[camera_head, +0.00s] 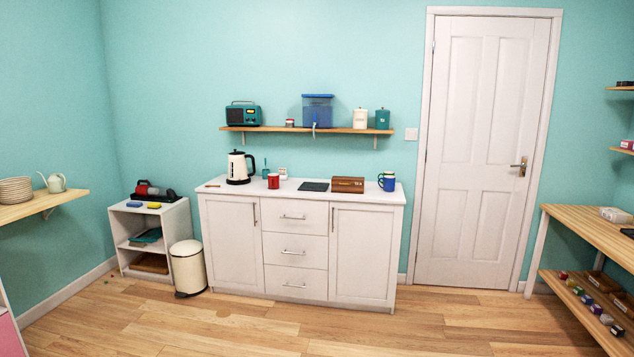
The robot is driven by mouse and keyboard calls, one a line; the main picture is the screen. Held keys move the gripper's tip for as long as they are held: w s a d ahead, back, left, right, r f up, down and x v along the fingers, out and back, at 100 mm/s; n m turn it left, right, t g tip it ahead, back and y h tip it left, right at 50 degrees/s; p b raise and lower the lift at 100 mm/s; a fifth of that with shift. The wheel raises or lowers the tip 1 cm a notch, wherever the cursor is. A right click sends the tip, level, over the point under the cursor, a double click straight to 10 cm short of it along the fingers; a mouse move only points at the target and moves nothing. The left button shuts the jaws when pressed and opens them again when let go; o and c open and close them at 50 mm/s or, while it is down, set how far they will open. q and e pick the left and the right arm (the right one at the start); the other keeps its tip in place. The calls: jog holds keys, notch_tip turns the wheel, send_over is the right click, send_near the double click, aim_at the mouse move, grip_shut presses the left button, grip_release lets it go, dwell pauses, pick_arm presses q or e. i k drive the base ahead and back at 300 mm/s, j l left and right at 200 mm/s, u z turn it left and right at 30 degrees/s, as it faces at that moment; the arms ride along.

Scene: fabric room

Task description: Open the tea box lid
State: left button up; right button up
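A brown wooden box (347,185), which looks like the tea box, sits on the white cabinet's countertop (222,188), right of the middle. Its lid appears shut. It stands between a flat dark tray or plate (314,186) and a blue-and-green mug (387,181). The box is small and far off, so lid details are hard to make out. Neither of my grippers shows in the head view.
On the countertop are a white kettle (239,168) and a red mug (273,181). A wall shelf (340,130) hangs above. A cream bin (188,269) stands left of the cabinet. A wooden bench (590,236) is at right. The floor before the cabinet is clear.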

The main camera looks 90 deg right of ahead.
aim_at(335, 180)
jog(key=l+z, duration=0.3)
jog(key=z, duration=0.15)
jog(key=l+z, duration=0.7)
jog(key=z, duration=0.2)
jog(key=i+l+z, duration=0.15)
jog(key=z, duration=0.25)
jog(key=i+l+z, duration=0.15)
jog(key=l+z, duration=0.3)
jog(key=i+l+z, duration=0.15)
jog(key=i+l, duration=0.35)
jog(key=i+l+z, duration=0.2)
jog(key=i+l, duration=0.2)
jog(key=i, duration=0.15)
jog(key=i+l+z, duration=0.15)
jog(key=i+l, duration=0.2)
jog(key=i, duration=0.2)
